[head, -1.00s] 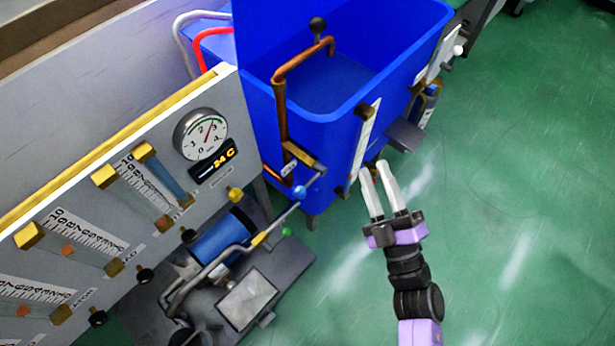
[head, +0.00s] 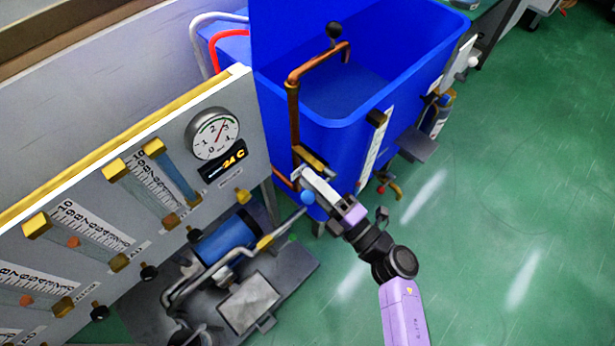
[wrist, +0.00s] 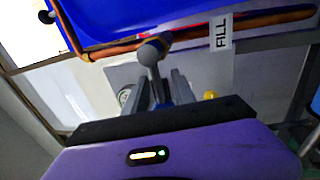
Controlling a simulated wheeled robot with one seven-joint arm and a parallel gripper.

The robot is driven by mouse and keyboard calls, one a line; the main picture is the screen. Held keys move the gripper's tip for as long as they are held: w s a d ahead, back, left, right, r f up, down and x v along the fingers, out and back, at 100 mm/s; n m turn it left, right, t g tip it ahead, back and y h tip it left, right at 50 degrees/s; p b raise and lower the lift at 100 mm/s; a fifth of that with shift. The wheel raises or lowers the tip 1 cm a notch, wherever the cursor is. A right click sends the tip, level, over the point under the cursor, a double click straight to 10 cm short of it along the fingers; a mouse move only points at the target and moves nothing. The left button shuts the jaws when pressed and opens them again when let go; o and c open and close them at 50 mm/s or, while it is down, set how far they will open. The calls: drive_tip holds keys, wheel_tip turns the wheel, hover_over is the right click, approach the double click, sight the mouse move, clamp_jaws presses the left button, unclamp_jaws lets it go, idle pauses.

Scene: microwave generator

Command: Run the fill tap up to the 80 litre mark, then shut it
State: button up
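The blue tank (head: 340,135) stands at the centre, open at the top. Its white level scale (head: 374,152) is on the front wall; its figures are too small to read. I cannot tell a water level inside. The copper fill pipe (head: 293,115) rises at the tank's left corner and bends over the rim. The FILL label (wrist: 221,38) shows in the wrist view. My gripper (head: 308,178) is at the brass fill tap (head: 311,158) low on this pipe. In the wrist view a grey round-ended handle (wrist: 151,52) stands between my fingers, which look apart and not closed on it.
A blue pump (head: 226,240) with pipes stands below, with a blue ball (head: 307,197) close to my gripper. Green floor at right is free.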

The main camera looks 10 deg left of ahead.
drive_tip(key=shift+w+a+r, duration=0.15)
drive_tip(key=shift+w+a, duration=0.3)
drive_tip(key=shift+a, duration=0.1)
clamp_jaws()
idle(1.1)
